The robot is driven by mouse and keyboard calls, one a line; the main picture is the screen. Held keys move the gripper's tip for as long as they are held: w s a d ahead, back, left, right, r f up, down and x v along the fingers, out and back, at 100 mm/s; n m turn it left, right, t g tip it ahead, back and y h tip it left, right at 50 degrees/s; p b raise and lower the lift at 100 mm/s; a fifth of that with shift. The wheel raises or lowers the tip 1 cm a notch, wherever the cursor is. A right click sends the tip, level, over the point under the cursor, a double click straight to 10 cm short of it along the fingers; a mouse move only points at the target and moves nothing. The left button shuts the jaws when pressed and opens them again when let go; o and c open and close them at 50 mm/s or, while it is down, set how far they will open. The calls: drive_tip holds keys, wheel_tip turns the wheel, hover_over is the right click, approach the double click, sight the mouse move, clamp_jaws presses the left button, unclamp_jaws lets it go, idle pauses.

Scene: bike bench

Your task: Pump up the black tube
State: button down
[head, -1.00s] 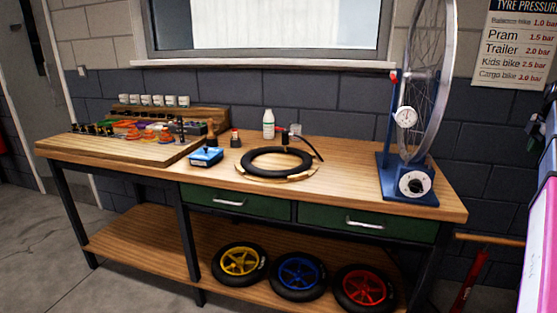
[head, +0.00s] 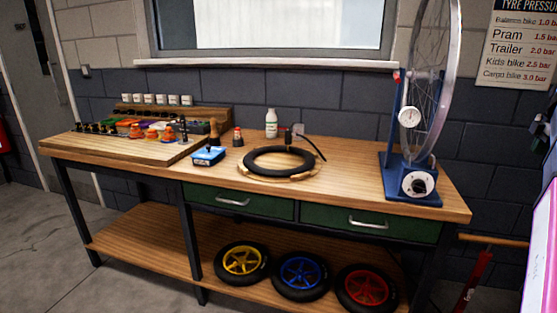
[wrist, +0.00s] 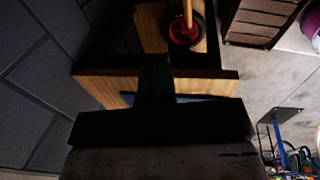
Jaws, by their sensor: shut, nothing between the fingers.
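The black tube (head: 279,174) lies flat as a ring on a round wooden support (head: 290,180) on the bench top. A short black hose (head: 312,148) curves up behind it, beside a small dark upright piece (head: 289,138). A red floor pump (head: 472,283) with a wooden handle (head: 492,239) stands at the bench's right end, mostly cut off by the frame and bike. My gripper (wrist: 155,62) shows as a dark shape in the wrist view, shut and empty. It is not visible in the head view and is well away from the tube.
A blue truing stand (head: 409,196) with a wheel occupies the bench's right end. A blue box (head: 208,155), a white bottle (head: 271,123) and a parts board (head: 110,149) stand left and behind. Several wheels sit on the lower shelf. A pink panel (head: 541,265) borders the right.

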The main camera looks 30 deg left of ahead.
drive_tip(key=c, duration=1.4)
unclamp_jaws()
drive_tip(key=r, duration=0.3)
drive_tip(key=s+r, duration=0.1)
drive_tip(key=r, duration=0.3)
drive_tip(key=s+r, duration=0.1)
drive_tip(key=r, duration=0.2)
drive_tip(key=shift+s+d+r, duration=0.15)
drive_tip(key=shift+r, duration=0.25)
